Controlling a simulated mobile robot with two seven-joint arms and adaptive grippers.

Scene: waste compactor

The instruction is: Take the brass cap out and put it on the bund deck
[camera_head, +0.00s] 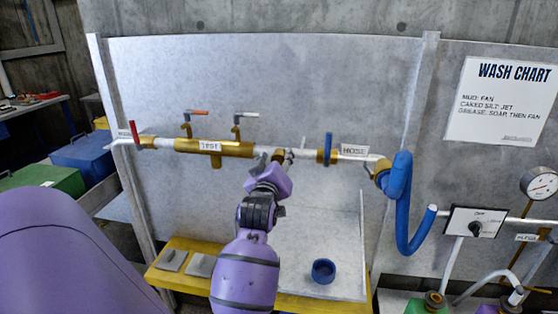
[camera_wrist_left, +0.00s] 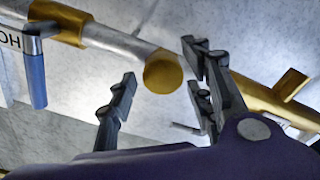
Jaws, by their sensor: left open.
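The brass cap (camera_wrist_left: 162,72) is a round gold piece on the end of a white pipe stub in the left wrist view. My left gripper (camera_wrist_left: 158,92) is open, with one dark finger on each side of the cap in the picture. I cannot tell whether a finger touches it. In the head view my left gripper (camera_head: 277,161) is up at the pipe run, beside the gap right of the brass TEST body (camera_head: 213,147), and partly hides the cap. The deck (camera_head: 325,294) below has a grey top and yellow edge. My right gripper is not in view.
A blue ring-shaped cup (camera_head: 323,271) stands on the deck. Two small grey plates (camera_head: 201,264) lie at its left. A blue-handled valve (camera_head: 328,149) and a blue hose (camera_head: 400,200) are right of my gripper. Bare deck lies around the cup.

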